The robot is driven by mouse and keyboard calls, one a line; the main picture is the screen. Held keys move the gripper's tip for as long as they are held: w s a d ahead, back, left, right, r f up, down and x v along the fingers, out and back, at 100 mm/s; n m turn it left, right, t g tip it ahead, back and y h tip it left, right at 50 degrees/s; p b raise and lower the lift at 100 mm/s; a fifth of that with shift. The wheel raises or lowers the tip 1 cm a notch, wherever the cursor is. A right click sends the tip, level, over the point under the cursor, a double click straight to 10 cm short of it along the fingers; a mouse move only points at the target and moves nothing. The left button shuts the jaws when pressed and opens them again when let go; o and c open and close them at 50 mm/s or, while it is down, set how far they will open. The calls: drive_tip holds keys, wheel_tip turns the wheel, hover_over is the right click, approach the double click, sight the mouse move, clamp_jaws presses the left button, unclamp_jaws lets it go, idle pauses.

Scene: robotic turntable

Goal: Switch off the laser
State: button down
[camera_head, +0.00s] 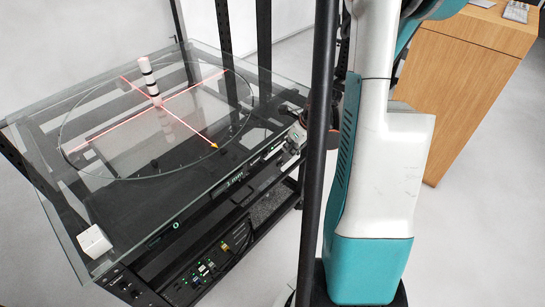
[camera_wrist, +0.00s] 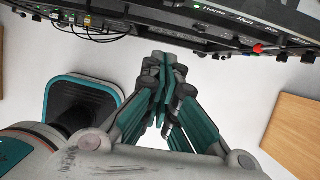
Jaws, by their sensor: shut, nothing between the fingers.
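Red laser lines (camera_head: 187,92) form a cross over the round glass turntable (camera_head: 64,128), with a bright orange spot at the near end. A pink, white and black banded post (camera_head: 148,76) stands where they meet. My gripper (camera_head: 283,157) is at the rig's front right edge, partly behind a black pole. In the wrist view my gripper (camera_wrist: 164,58) is shut and empty, its fingertips below the black front panel (camera_wrist: 225,18). That panel has a green light (camera_wrist: 197,7), "Home" and "Run" labels and a red button (camera_wrist: 258,48). I cannot tell which control is the laser's.
A lower panel (camera_head: 215,262) holds cables and small green lights. A small white box (camera_head: 94,241) sits on the glass corner. A black upright pole (camera_head: 316,150) stands close to my arm. A wooden cabinet (camera_head: 460,90) is at the right. Pale floor is clear between.

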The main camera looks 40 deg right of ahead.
sight(266, 154)
drive_tip(key=shift+f, duration=0.1)
drive_tip(key=w+f+b, duration=0.5)
drive_tip(key=w+f, duration=0.2)
drive_tip(key=f, duration=0.2)
drive_tip(key=shift+w+a+b, duration=0.3)
drive_tip(key=shift+w+a, duration=0.05)
drive_tip(key=shift+w+d, duration=0.1)
drive_tip(key=shift+w, duration=0.05)
